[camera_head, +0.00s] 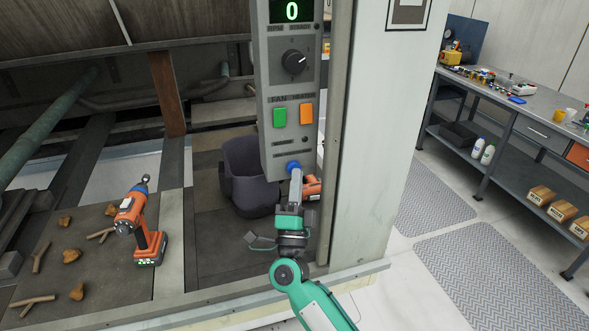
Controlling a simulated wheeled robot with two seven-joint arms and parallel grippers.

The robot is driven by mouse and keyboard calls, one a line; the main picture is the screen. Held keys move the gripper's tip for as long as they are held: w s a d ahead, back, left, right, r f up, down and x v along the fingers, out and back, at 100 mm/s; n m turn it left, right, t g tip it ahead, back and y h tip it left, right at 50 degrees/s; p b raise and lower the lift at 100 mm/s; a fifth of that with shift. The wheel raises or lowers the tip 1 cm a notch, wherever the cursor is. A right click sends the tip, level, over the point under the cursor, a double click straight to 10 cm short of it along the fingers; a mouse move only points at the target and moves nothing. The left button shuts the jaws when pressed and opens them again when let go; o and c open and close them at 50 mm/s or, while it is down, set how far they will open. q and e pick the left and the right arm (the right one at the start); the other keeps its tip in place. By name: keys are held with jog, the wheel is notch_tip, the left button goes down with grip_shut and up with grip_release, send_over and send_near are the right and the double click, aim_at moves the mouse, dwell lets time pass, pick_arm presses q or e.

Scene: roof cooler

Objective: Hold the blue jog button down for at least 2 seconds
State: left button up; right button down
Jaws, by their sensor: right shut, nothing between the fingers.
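The blue jog button (293,165) sits low on the grey control panel (268,80), under the green and orange switches. My right gripper (296,174) is shut and empty, with its fingertips at the button's lower edge. It looks to be touching the button, but I cannot tell whether the button is pressed in. The fingers hide part of the button's lower side. The panel's display (292,11) reads 0 in green. My left gripper is not in view.
A pale pillar (375,130) rises right of the panel. A workbench (500,88) stands farther right.

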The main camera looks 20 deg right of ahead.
jog(key=shift+w, duration=0.45)
dwell(0.4)
jog(key=shift+s, duration=0.15)
dwell(3.2)
jog(key=shift+s, duration=0.75)
jog(key=shift+s+d+p, duration=0.1)
jog(key=shift+s+p, duration=0.6)
jog(key=shift+s, duration=1.8)
